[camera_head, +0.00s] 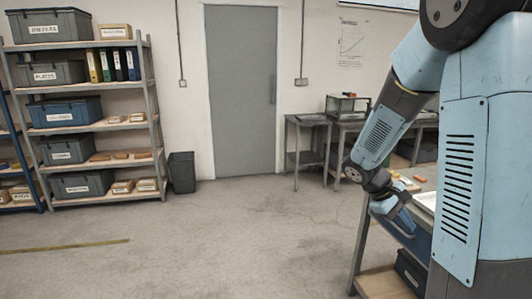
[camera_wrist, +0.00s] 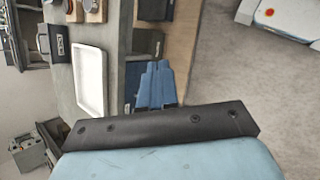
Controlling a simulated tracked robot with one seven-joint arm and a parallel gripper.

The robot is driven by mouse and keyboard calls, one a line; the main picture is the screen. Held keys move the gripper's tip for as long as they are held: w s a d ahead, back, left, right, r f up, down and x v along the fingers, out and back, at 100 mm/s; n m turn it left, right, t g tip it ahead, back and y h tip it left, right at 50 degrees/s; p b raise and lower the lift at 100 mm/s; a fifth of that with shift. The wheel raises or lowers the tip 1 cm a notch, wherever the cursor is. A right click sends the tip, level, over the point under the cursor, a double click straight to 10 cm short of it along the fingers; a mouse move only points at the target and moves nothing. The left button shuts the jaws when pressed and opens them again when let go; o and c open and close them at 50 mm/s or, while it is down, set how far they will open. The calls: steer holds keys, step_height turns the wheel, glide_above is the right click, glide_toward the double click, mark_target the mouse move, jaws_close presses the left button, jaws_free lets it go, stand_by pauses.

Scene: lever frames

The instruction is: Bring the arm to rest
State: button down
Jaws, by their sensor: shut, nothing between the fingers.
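My arm hangs down at the right of the head view, bent at the elbow. My gripper (camera_head: 408,226) is low, beside the front edge of the workbench (camera_head: 365,215). In the wrist view, my gripper's blue fingers (camera_wrist: 155,68) are together, with nothing between them. They point past the bench edge, over its lower shelf and the floor. My upper arm and body cover much of the bench in the head view.
A white tray (camera_wrist: 90,80) lies on the bench near my fingers. A blue bin (camera_head: 405,232) sits under the bench top, close to my gripper. Loaded shelves (camera_head: 150,120) and a black waste bin (camera_head: 182,172) stand at left. The middle floor is clear.

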steer(key=s+a+r+m+t+y, duration=0.5)
steer(key=s+a+r+t+y, duration=0.2)
steer(key=s+a+r, duration=0.7)
steer(key=shift+s+r+t+y, duration=0.4)
steer(key=shift+s+r+t, duration=0.1)
steer(key=shift+s+r, duration=0.55)
steer(key=shift+d, duration=0.15)
